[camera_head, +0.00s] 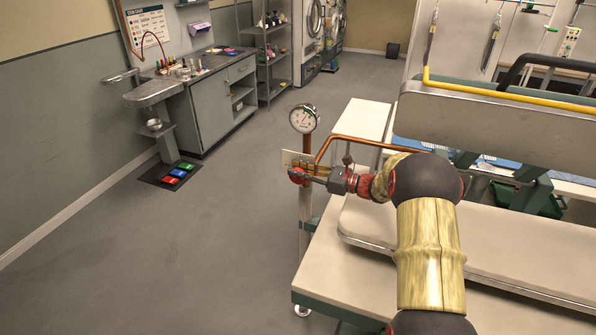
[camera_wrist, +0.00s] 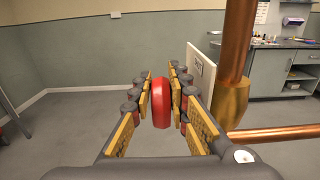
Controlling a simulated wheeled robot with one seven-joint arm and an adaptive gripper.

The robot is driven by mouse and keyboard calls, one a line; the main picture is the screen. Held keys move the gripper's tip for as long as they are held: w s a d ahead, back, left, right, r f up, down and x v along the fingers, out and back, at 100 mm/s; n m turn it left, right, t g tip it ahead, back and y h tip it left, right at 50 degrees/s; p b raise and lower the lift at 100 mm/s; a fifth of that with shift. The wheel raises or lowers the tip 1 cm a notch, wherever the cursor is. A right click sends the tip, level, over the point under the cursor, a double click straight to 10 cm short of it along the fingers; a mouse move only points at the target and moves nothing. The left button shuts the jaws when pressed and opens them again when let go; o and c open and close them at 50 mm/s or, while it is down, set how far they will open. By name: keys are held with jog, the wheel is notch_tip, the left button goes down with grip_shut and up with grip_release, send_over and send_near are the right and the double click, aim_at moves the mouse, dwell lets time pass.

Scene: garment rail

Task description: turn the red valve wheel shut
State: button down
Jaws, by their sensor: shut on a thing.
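The red valve wheel (camera_head: 297,175) is at the end of my arm in the head view, below a round pressure gauge. In the wrist view the wheel (camera_wrist: 161,102) shows edge-on as a red rounded shape between the pads. My gripper (camera_wrist: 161,92) is shut on the wheel, with finger pads on its left and right sides. In the head view my gripper (camera_head: 318,174) reaches left to the wheel and partly hides it. How far the wheel is turned cannot be told.
A gauge (camera_head: 303,118) stands above the wheel on a post. A copper pipe (camera_head: 360,141) runs right from there; a vertical pipe (camera_wrist: 238,40) is close right of my gripper. A white-topped table (camera_head: 345,265) lies below my arm.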

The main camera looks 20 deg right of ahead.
jog(key=shift+d+f+t+y+b, duration=0.1)
jog(key=shift+f+t+y+b, duration=0.1)
jog(key=shift+t+y+b, duration=0.2)
jog(key=shift+s+d+r+t+y, duration=0.15)
jog(key=shift+s+t+y, duration=0.05)
jog(key=shift+t+y, duration=0.4)
jog(key=c, duration=1.7)
grip_release()
jog(key=shift+v, duration=3.75)
